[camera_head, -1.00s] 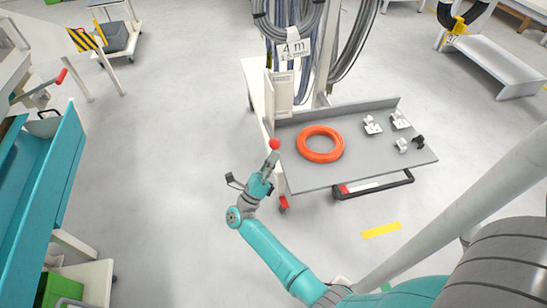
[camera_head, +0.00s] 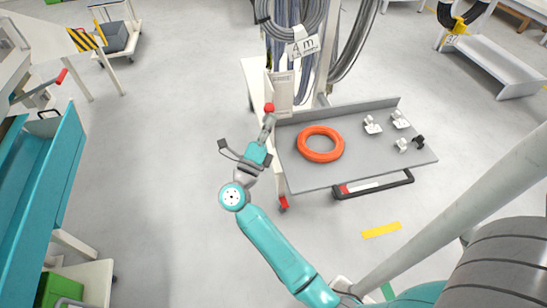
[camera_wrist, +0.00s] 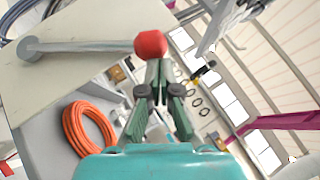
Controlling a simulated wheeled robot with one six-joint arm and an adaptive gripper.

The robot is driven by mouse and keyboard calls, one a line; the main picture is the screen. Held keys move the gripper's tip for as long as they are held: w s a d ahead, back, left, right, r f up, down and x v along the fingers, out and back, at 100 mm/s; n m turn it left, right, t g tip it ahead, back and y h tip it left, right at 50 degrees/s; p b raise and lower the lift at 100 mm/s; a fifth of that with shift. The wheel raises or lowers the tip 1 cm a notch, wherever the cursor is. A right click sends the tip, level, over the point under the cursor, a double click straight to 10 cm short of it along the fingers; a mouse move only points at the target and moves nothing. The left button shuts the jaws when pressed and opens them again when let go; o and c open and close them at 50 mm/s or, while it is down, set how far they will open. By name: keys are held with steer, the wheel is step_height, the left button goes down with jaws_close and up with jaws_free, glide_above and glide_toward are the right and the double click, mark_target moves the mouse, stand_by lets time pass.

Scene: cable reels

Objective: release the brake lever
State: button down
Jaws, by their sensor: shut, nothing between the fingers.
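The brake lever (camera_wrist: 85,47) is a grey rod with a red ball knob (camera_wrist: 150,44), running from a round pivot on a pale panel at upper left in the wrist view. In the head view its red knob (camera_head: 269,107) shows at the left edge of the cart, by the white upright box. My gripper (camera_head: 268,118) is right below the knob there. In the wrist view my gripper (camera_wrist: 155,64) is shut, with its fingertips up against the knob or very close to it; contact cannot be told for sure. The fingers are not around the knob. The rod is mostly hidden in the head view.
The cart's grey tray (camera_head: 340,178) holds an orange cable coil (camera_head: 320,144) and several small fittings. Hanging grey cables (camera_head: 290,25) are behind. A teal trough (camera_head: 40,170) stands far left. The floor between trough and cart is clear.

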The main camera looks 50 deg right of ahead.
mark_target(269, 109)
steer(key=shift+w+d+r, duration=0.35)
steer(key=shift+w+r, duration=0.15)
steer(key=shift+r, duration=0.05)
steer(key=shift+w+d+r, duration=0.3)
steer(key=shift+w+r, duration=0.2)
steer(key=shift+r, duration=0.05)
